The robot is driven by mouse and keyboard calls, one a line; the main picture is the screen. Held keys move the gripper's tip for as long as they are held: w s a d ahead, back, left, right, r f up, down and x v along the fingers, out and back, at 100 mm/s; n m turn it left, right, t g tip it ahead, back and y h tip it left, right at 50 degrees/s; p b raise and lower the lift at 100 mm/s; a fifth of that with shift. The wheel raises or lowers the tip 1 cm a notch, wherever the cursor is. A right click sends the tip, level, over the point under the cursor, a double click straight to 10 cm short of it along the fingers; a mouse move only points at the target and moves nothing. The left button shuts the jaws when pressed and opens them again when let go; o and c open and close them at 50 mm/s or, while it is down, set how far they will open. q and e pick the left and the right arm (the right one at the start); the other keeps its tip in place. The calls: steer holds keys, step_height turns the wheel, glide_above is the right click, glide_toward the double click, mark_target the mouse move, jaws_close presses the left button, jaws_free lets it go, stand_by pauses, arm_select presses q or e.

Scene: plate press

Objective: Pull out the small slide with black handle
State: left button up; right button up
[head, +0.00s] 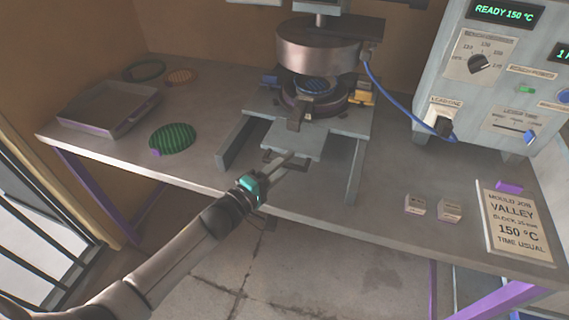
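The small slide (296,140) is a grey plate at the front of the press, between two grey side rails. Its dark handle (304,167) is at the front edge, partly hidden by my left gripper. My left gripper (286,160) reaches in from the lower left, with its fingertips at the handle. I cannot tell whether the fingers are closed around it or only beside it. The press (318,55) stands behind, with a round blue-patterned piece (314,85) under its upper cylinder. My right gripper is not in view.
A grey tray (105,105) and a green ribbed disc (172,138) lie on the left of the table. A control box (490,70) stands at the right, joined to the press by a blue cable (392,103). Two small blocks and a job card (514,225) lie front right.

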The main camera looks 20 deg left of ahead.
arm_select(q)
jaws_close()
stand_by(1.2)
